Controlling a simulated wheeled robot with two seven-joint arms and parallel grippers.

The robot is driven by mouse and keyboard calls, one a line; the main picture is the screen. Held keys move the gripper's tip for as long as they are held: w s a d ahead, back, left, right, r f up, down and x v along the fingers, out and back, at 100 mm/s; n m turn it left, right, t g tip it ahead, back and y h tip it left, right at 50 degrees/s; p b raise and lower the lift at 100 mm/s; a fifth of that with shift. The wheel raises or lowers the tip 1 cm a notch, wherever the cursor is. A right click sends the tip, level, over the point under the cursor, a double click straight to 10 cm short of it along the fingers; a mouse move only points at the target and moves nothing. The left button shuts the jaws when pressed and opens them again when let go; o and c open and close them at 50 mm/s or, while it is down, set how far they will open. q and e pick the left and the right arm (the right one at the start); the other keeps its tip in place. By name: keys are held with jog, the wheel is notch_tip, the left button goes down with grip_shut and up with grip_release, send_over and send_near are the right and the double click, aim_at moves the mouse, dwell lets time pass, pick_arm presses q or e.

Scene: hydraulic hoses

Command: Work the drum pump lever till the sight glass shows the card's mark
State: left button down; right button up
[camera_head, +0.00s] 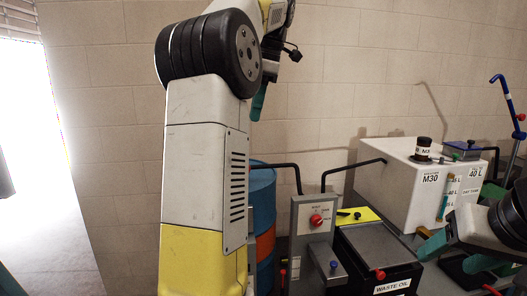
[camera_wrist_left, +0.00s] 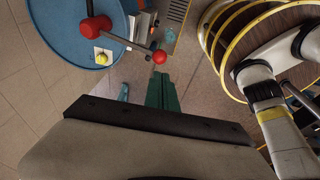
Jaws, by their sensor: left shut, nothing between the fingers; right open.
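My left gripper (camera_head: 259,104) is shut and empty, raised in front of the wall; its teal fingers (camera_wrist_left: 163,92) also show in the left wrist view. Below them is a metal lever rod (camera_wrist_left: 128,42) with a red ball (camera_wrist_left: 159,57) at its end, apart from the fingers as far as I can tell. The rod reaches over the blue drum (camera_wrist_left: 60,28); in the head view the drum (camera_head: 263,195) is partly hidden by my arm. A sight glass (camera_head: 443,206) stands on the white tank's front; its level is too small to read. My right gripper (camera_head: 452,256) is open at the lower right.
A grey selector box (camera_head: 313,245) with a red knob stands beside the drum. A yellow card (camera_head: 358,215) lies by the black waste oil box (camera_head: 380,262). The white M30 tank (camera_head: 400,170) has black pipework beside it. A blue pole (camera_head: 509,105) stands at the right.

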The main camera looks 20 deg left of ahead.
pick_arm(q)
jog(key=shift+w+r, duration=0.2)
jog(key=shift+r, duration=0.85)
jog(key=shift+a, duration=0.1)
jog(key=x, duration=1.4)
jog(key=shift+s+d, duration=0.1)
jog(key=shift+d, duration=0.1)
jog(key=shift+s+f, duration=0.1)
